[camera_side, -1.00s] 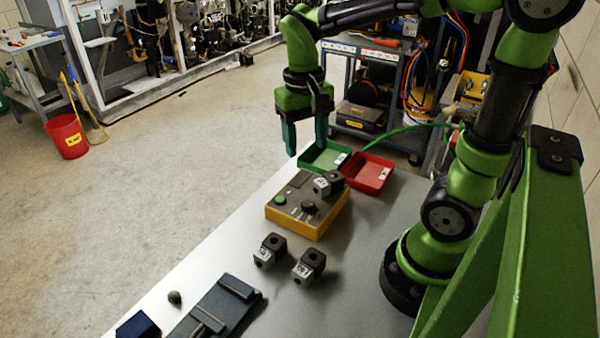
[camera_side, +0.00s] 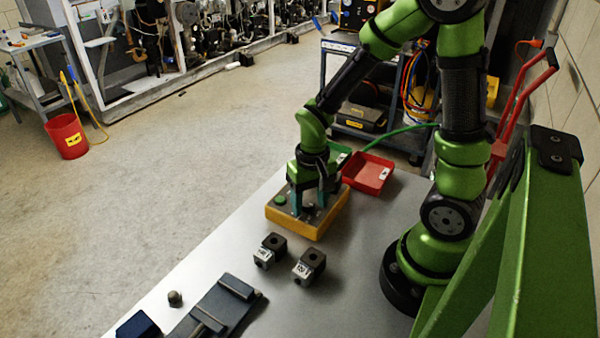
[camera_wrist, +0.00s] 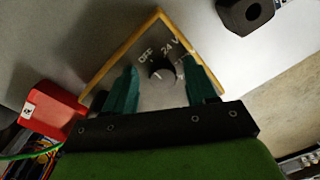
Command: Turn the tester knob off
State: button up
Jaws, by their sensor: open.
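The tester (camera_side: 300,228) is a yellow-edged box with a grey top on the metal table, with a green button (camera_side: 280,199). In the wrist view, the tester's top (camera_wrist: 146,95) carries a black round knob (camera_wrist: 162,70). "OFF" and "24 V" are printed beside the knob, with another small label to the right. A pale mark shows on the knob, but I cannot tell which label it points at. My gripper (camera_side: 309,209) points down over the tester. Its teal fingers are open, one on each side of the knob in the wrist view (camera_wrist: 160,82), with gaps visible.
A dark slotted fixture (camera_side: 222,305) is at the front left.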

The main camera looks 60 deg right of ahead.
aim_at(308, 207)
jog(key=shift+w+r+m, duration=0.1)
jog(key=shift+m, duration=0.7)
jog(key=m, duration=0.3)
jog(key=shift+m, duration=0.3)
jog(key=shift+w+r+m+t, duration=0.15)
jog(key=shift+r+m+t, duration=0.15)
jog(key=shift+r+m, duration=0.15)
notch_tip(308, 207, up, 15)
jog(key=s+a+r+n+t+y, duration=0.1)
jog(key=s+a+r+n+t, duration=0.2)
jog(key=n, duration=0.5)
jog(key=s+a+t, duration=0.1)
jog(key=a+t, duration=0.1)
jog(key=t, duration=0.1)
jog(key=shift+a+r+t+y, duration=0.3)
jog(key=shift+r, duration=0.05)
jog(key=shift+s+n, duration=0.1)
jog(key=shift+n, duration=0.15)
